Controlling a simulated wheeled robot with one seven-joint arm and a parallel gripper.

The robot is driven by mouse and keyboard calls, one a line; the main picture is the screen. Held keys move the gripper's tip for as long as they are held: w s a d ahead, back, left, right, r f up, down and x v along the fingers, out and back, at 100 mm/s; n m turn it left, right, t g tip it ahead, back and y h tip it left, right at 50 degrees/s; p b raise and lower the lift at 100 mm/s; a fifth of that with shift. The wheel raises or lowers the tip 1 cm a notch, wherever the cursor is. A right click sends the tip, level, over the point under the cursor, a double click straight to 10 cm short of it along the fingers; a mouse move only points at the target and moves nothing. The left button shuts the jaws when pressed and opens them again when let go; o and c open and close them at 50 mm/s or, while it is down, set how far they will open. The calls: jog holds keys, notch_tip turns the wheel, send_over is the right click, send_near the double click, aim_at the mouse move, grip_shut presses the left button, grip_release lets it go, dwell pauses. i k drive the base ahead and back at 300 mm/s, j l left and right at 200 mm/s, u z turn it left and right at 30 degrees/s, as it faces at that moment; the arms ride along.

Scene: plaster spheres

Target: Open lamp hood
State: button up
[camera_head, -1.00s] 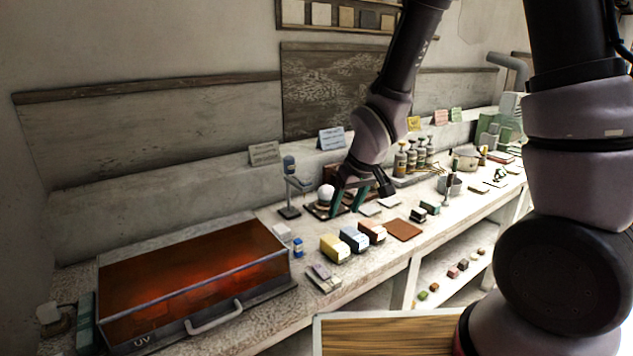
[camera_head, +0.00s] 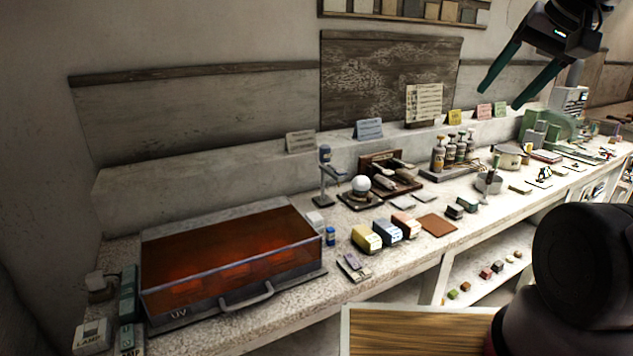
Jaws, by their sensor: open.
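The lamp hood (camera_head: 232,257) is a low box with a see-through orange-red cover, at the left end of the bench. It is shut, and a reddish glow and several vague shapes show inside. A grey bar handle (camera_head: 247,297) runs along its front edge, right of the letters "UV". My gripper (camera_head: 498,88) is open and empty, with two dark green fingers spread apart. It is high at the upper right, above the bench and far from the hood.
A wooden surface (camera_head: 415,330) is at the front. The space above the hood is clear.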

aim_at(186, 251)
jog(key=u, duration=1.4)
jog(key=l+z, duration=0.1)
jog(key=l, duration=0.15)
jog(key=k+l+z, duration=0.1)
jog(key=k+l, duration=0.05)
jog(key=l, duration=0.1)
